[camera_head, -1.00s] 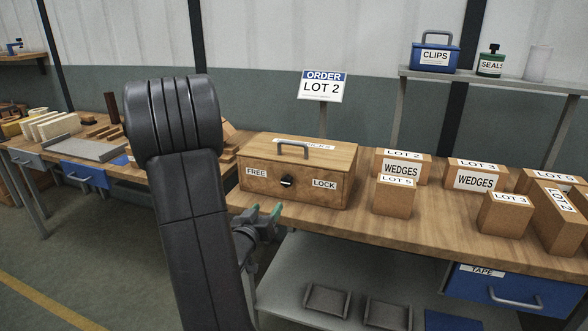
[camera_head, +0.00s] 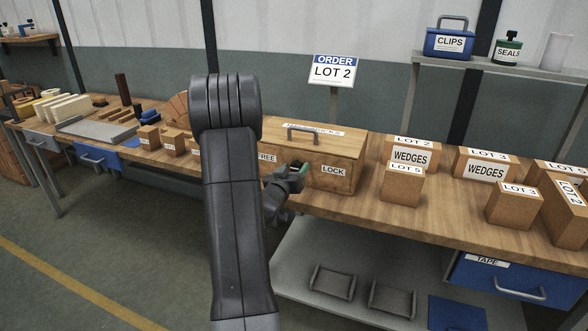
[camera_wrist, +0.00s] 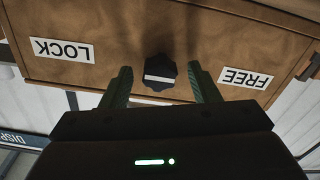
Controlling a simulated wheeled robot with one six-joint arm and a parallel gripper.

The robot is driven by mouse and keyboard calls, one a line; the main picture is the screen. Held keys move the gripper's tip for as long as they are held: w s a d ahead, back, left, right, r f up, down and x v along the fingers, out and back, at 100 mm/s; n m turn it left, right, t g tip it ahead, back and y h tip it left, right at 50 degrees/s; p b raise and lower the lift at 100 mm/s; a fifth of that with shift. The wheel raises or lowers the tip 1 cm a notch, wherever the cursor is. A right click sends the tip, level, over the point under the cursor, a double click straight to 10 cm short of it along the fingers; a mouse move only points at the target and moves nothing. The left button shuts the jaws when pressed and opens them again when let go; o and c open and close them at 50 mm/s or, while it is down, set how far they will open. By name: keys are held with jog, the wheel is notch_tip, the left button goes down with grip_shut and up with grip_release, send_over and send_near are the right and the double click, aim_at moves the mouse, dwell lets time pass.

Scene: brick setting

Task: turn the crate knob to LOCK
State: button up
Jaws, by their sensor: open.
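The wooden crate (camera_head: 345,150) stands on the bench, with a FREE label (camera_head: 267,157) on the left of its front and a LOCK label (camera_head: 333,170) on the right. My gripper (camera_head: 298,170) is in front of the crate and hides the knob in the head view. The wrist view shows the crate upside down, with the dark knob (camera_wrist: 159,72) between LOCK (camera_wrist: 62,50) and FREE (camera_wrist: 246,79). A white bar on the knob lies about level. My gripper's open green fingers (camera_wrist: 160,80) stand either side of the knob, apart from it.
A LOT 5 box (camera_head: 402,185) and WEDGES boxes (camera_head: 410,155) stand right of the crate. Small blocks (camera_head: 172,143) stand to its left. The ORDER LOT 2 sign (camera_head: 333,74) is behind. A lower shelf (camera_head: 300,258) lies under the bench.

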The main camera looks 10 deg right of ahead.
jog(key=shift+w+d, duration=0.1)
jog(key=c, duration=1)
jog(key=shift+o, duration=0.2)
jog(key=shift+f+m+b, duration=0.1)
jog(key=shift+m+b, duration=0.3)
jog(key=shift+b, duration=0.3)
jog(key=m+b, duration=0.2)
jog(key=b, duration=0.1)
jog(key=shift+f, duration=0.15)
jog(key=m+b, duration=0.5)
jog(key=b, duration=0.1)
jog(key=m+b, duration=0.4)
jog(key=shift+m, duration=0.4)
jog(key=m+b, duration=0.3)
jog(key=m, duration=0.1)
jog(key=shift+r+m+b, duration=0.2)
jog(key=shift+m+b, duration=0.1)
jog(key=shift+m, duration=0.1)
